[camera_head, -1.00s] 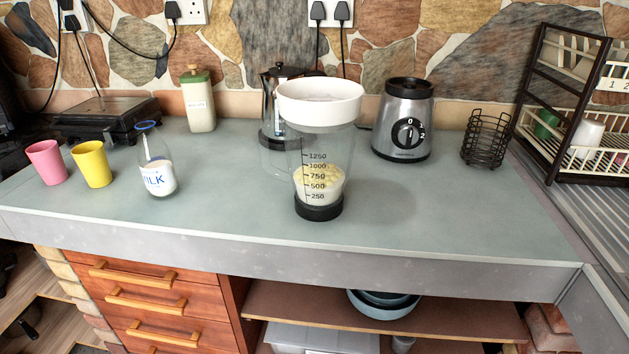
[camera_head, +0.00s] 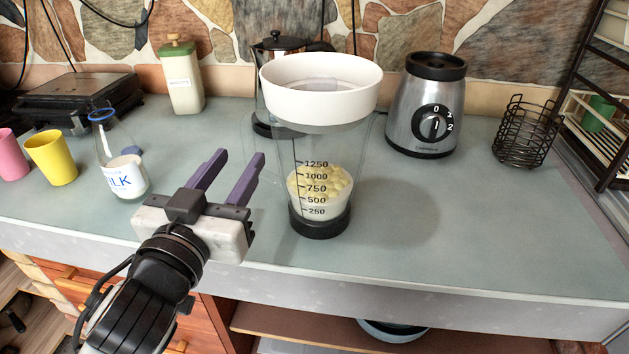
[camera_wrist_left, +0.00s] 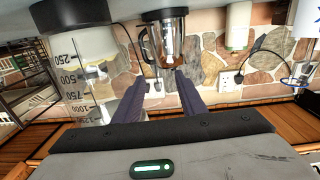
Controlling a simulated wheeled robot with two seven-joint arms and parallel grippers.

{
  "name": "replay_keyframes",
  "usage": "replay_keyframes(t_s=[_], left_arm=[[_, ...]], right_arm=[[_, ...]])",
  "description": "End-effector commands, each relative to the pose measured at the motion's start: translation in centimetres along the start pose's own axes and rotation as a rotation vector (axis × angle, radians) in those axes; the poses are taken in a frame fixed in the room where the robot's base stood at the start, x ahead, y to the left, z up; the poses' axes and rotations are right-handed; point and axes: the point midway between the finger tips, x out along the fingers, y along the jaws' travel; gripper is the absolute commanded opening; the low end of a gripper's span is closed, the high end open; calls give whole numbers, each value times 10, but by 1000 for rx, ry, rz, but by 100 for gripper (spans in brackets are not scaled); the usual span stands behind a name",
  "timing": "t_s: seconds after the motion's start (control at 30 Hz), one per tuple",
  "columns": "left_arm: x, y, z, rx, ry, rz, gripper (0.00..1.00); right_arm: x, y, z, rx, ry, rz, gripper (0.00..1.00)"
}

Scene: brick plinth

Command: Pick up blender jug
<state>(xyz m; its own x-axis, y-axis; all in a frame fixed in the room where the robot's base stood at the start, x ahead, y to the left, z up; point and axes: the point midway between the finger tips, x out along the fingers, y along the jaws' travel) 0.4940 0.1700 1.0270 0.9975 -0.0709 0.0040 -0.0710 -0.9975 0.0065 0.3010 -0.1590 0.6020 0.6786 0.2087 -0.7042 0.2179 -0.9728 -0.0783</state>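The blender jug (camera_head: 318,150) stands upright on the counter in the head view. It is clear, with a white rim, a black base, printed measuring marks and pale yellow pieces inside. A clear handle shows faintly on its left side. My left gripper (camera_head: 238,165) is open and empty, just left of the jug and apart from it, with purple fingers pointing away from me. In the left wrist view, which is upside down, the jug (camera_wrist_left: 85,80) is left of the open fingers (camera_wrist_left: 158,80). My right gripper is not in view.
The blender base (camera_head: 427,105) stands behind right of the jug. A metal coffee pot (camera_head: 268,60) is close behind it. A milk bottle (camera_head: 122,165) and a yellow cup (camera_head: 52,158) stand left. The counter (camera_head: 470,215) is clear at front right.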

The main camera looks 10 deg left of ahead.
Motion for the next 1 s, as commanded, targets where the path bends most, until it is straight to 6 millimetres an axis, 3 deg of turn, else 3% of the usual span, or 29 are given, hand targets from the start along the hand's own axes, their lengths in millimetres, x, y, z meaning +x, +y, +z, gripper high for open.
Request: replay_keyframes(t_s=[0.03, 0.33, 0.67, 1.0], left_arm=[[4, 0, 7, -2, 8, -1, 38], [16, 2, 6, 4, 4, 8, 38], [46, 3, 0, 8, -4, 7, 38], [90, 4, -2, 8, -4, 5, 38]], right_arm=[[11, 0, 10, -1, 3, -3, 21], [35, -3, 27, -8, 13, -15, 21], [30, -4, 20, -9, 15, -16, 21], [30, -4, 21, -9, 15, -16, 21]])
